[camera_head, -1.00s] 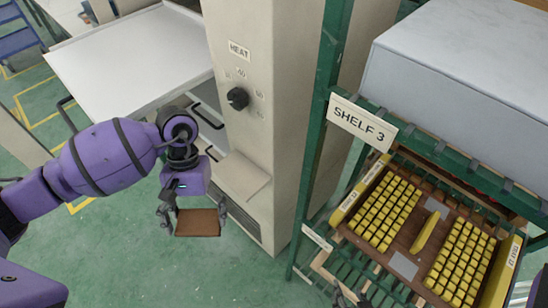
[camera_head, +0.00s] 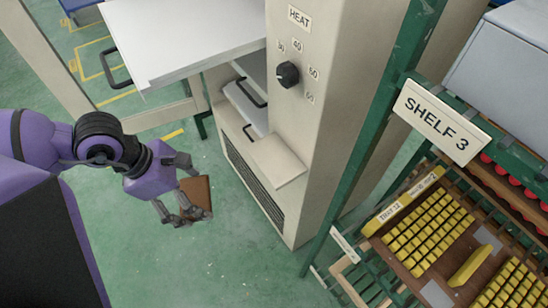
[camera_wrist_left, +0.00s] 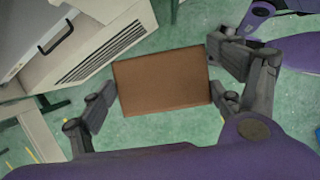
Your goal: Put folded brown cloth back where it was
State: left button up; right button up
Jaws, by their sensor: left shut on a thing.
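The folded brown cloth (camera_head: 197,193) is a small flat rectangle, held above the green floor in front of the heater cabinet. My left gripper (camera_head: 184,194) is shut on it. In the left wrist view the cloth (camera_wrist_left: 160,82) lies between the fingers of the left gripper (camera_wrist_left: 160,95), with its broad face towards the camera. The right finger meets its edge; the left finger is close to the opposite edge. In the head view the cloth is tilted and partly hidden by the fingers. My right gripper is not in view.
The beige cabinet (camera_head: 330,130) has a HEAT dial (camera_head: 288,75) and a small ledge (camera_head: 270,160). A white worktop (camera_head: 185,45) is at its left. Right of it stands a green rack with a SHELF 3 sign (camera_head: 440,120) and a tray of yellow blocks (camera_head: 430,230). The floor below is clear.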

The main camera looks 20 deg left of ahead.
pick_arm(q)
jog(key=w+d+r+n, duration=0.1)
jog(key=n, duration=0.1)
jog(key=d+r+n+t+y, duration=0.1)
jog(key=shift+w+d+r+n, duration=0.15)
jog(key=shift+w+n, duration=0.25)
jog(key=shift+w+d+n, duration=0.25)
jog(key=shift+w+n, duration=0.05)
jog(key=shift+w, duration=0.1)
send_over(277, 157)
jog(key=s+a, duration=0.3)
jog(key=s, duration=0.1)
jog(key=shift+w+d, duration=0.1)
jog(key=shift+w, duration=0.05)
jog(key=shift+w+d+r+p, duration=0.15)
jog(key=shift+w+d+p, duration=0.25)
jog(key=shift+w+d, duration=0.6)
jog(key=shift+w+f, duration=0.4)
jog(key=shift+f, duration=0.4)
jog(key=shift+s, duration=0.15)
jog(key=shift+f, duration=0.15)
